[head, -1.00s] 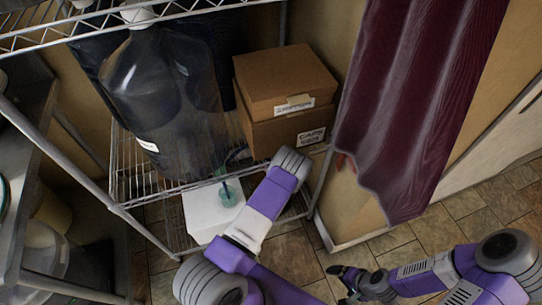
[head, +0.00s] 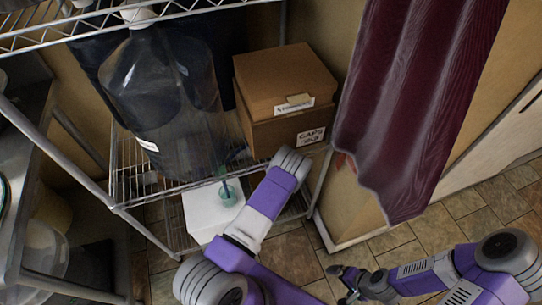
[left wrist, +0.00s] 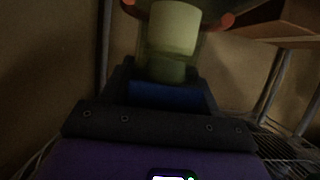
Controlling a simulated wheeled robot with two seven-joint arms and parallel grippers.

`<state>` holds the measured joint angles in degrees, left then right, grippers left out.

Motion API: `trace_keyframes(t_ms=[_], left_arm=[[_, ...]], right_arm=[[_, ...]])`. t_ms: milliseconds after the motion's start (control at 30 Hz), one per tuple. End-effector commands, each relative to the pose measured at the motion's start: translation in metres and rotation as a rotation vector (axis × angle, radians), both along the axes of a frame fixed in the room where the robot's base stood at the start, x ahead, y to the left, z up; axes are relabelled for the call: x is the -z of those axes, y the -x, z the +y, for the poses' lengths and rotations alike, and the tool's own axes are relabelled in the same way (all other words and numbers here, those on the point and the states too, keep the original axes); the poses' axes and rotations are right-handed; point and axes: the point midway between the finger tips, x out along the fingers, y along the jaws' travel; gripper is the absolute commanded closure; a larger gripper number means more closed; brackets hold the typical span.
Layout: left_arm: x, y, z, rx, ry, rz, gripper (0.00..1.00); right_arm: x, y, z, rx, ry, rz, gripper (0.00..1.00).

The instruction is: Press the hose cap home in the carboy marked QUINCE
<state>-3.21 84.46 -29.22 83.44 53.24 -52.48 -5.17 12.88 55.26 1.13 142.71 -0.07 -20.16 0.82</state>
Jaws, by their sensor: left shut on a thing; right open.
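A large dark, see-through carboy (head: 165,90) stands on the wire shelf at the left in the head view. Its small white label (head: 148,145) is too small to read, so I cannot tell whether it says QUINCE. My left arm reaches up to the shelf, but its gripper is hidden in the head view. In the left wrist view my left gripper (left wrist: 168,78) is shut on a pale green cylindrical piece (left wrist: 172,30), apparently the hose cap, with orange-red parts at both sides. Its seating cannot be seen. My right gripper (head: 340,284) is open and empty, low over the floor.
Two brown cardboard boxes (head: 283,80) are stacked right of the carboy; the lower one reads CAPS. A white box (head: 203,212) with a teal item (head: 228,192) lies below. A maroon curtain (head: 415,100) hangs at the right. The tiled floor (head: 430,225) looks clear.

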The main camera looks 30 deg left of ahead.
Motion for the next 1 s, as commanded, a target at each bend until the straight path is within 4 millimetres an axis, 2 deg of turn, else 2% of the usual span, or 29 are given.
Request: trace_keyframes(t_ms=[1000], left_arm=[[0.0054,0.0016,-0.0008,0.001,0.005,0.007,0.76]], right_arm=[[0.0002,0.0,0.0,0.0,0.0,0.0,0.0]])
